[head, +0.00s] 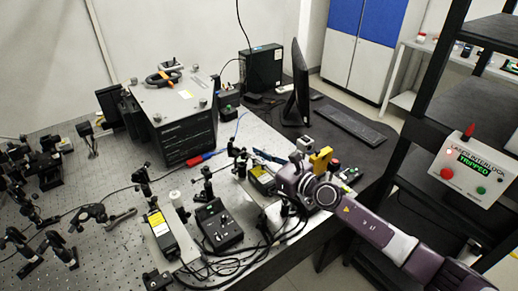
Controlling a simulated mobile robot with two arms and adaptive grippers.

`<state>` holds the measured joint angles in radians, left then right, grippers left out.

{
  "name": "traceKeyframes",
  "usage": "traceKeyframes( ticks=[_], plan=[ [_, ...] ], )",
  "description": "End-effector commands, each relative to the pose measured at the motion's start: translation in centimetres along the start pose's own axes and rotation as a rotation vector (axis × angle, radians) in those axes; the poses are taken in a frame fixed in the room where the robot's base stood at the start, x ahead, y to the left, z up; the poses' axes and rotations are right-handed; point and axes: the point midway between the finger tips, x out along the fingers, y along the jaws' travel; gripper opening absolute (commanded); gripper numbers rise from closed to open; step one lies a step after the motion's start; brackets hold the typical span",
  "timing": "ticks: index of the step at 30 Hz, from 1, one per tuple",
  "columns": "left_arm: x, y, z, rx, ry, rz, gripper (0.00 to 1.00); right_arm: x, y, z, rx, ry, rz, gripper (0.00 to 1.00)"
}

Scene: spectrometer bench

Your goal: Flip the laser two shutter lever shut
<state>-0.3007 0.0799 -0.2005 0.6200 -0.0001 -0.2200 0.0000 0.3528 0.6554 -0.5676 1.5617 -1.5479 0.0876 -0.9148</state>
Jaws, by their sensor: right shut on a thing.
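My right gripper (286,208) is at the right part of the optical bench, reached by the purple and white arm from the lower right. Its fingers are dark and mostly hidden by my own wrist and by cables. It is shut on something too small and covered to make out. A laser box with a yellow label (262,179) is just left of my wrist, partly covered by it. Another long laser box with a yellow label (158,224) lies further left, clear of the gripper. I cannot make out a shutter lever on either. My left gripper is not in view.
A black control box (218,227) with cables stands left of the gripper. Optic mounts (88,215) crowd the left bench. A large instrument (178,115) stands behind. The interlock box (466,168) at right reads TRIPPED, with a red lamp. A yellow block (320,160) is beside my wrist.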

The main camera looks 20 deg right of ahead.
Motion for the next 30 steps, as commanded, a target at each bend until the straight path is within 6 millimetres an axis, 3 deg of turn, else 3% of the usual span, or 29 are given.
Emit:
traceKeyframes(
  ticks=[16,17,21,30],
  plan=[
    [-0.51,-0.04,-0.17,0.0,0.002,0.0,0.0,0.02,0.23,-0.12,-0.036,0.007,-0.002,0.0],
    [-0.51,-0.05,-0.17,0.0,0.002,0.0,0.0,0.02,0.23,-0.12,-0.036,0.007,-0.002,0.11],
    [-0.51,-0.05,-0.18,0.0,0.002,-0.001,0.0,0.02,0.22,-0.1,-0.035,0.007,-0.002,0.27],
    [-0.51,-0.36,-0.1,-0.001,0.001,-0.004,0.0,-0.04,0.18,-0.04,-0.035,0.006,-0.003,0.28]
  ],
)
